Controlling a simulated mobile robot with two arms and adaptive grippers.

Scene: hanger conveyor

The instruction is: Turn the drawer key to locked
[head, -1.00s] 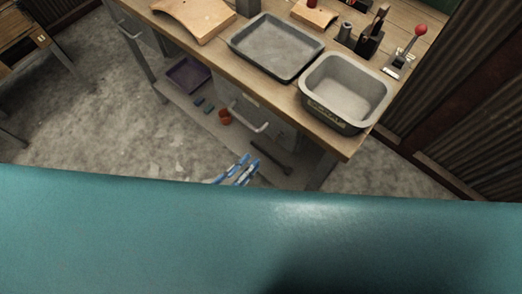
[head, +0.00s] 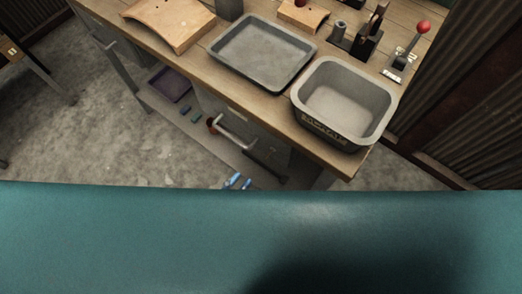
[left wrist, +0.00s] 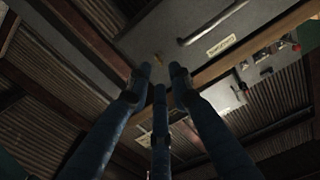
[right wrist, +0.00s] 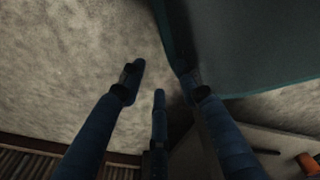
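The drawer (left wrist: 190,25) shows in the left wrist view as a grey front with a bar handle and a pale label. A small brass-coloured thing, likely the drawer key (left wrist: 158,58), sits on it just beyond my left fingertips; its turn position is too small to tell. My left gripper (left wrist: 160,78) is open, its fingers apart with nothing visible between them. In the head view only the blue fingertips of my left gripper (head: 237,181) show, below the drawer handle (head: 236,131). My right gripper (right wrist: 158,85) is open and empty over the floor.
The workbench (head: 268,103) carries a shallow grey tray (head: 262,52), a deep grey bin (head: 345,98) and a red-knobbed lever (head: 422,28). A low shelf under it holds a purple tray (head: 170,85). Open concrete floor lies to the left.

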